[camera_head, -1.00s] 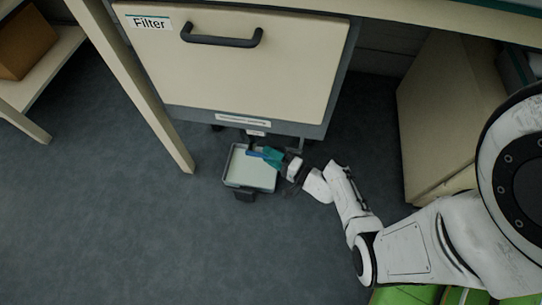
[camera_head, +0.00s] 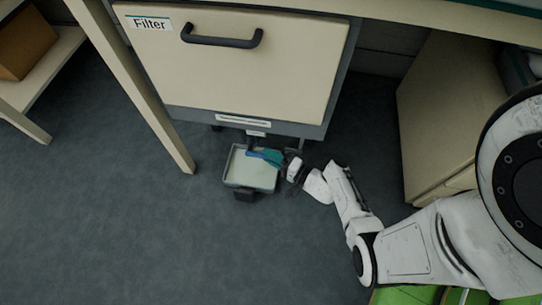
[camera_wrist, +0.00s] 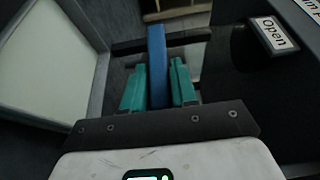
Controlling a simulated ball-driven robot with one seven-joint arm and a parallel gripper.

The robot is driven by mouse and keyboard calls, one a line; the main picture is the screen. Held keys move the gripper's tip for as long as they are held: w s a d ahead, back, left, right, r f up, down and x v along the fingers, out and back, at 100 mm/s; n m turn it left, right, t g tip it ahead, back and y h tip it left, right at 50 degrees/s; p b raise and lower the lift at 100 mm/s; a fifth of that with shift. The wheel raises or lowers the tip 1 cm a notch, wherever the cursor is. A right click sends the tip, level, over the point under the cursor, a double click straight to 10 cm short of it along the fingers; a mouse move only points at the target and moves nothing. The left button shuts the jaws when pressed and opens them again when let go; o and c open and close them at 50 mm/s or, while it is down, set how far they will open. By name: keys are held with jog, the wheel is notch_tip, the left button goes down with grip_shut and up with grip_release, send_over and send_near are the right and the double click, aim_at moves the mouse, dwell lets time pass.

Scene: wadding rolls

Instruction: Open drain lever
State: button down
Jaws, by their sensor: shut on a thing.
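The blue drain lever (camera_wrist: 157,62) stands between the two teal fingers of my gripper (camera_wrist: 158,82) in the wrist view. My gripper is shut on it. In the head view my gripper (camera_head: 266,157) is low under the filter cabinet (camera_head: 225,75), above the back right part of a shallow tray (camera_head: 236,182). The lever is very small there and mostly hidden by the fingers. A label reading "Open" (camera_wrist: 270,33) sits to the right of the lever in the wrist view.
The tray lies on the floor below the cabinet's front and also fills the left of the wrist view (camera_wrist: 45,62). A table leg (camera_head: 150,110) stands to the left and a beige cabinet (camera_head: 440,120) to the right. The floor at front left is clear.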

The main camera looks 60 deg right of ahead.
jog(key=shift+r, duration=0.1)
jog(key=r+g+p, duration=0.1)
jog(key=p, duration=0.2)
jog(key=shift+r+n, duration=0.15)
jog(key=shift+n, duration=0.15)
jog(key=g+p, duration=0.1)
jog(key=p, duration=0.1)
jog(key=r+p, duration=0.1)
jog(key=p, duration=0.1)
jog(key=shift+w+a+r+n+g+p, duration=0.1)
jog(key=shift+w+r+n+g+p, duration=0.05)
jog(key=shift+r+n+g+p, duration=0.2)
jog(key=g+p, duration=0.1)
jog(key=p, duration=0.1)
jog(key=r+g+p, duration=0.1)
jog(key=p, duration=0.2)
jog(key=shift+w+a+n+g, duration=0.1)
jog(key=shift+w+n+g, duration=0.15)
jog(key=shift+w, duration=0.05)
jog(key=g+p, duration=0.1)
jog(key=p, duration=0.1)
jog(key=shift+w+a+r+p, duration=0.1)
jog(key=shift+w+r+p, duration=0.1)
jog(key=shift+p, duration=0.2)
jog(key=shift+n, duration=0.3)
jog(key=shift+f+g, duration=0.1)
jog(key=shift+g, duration=0.2)
jog(key=c, duration=1)
grip_release()
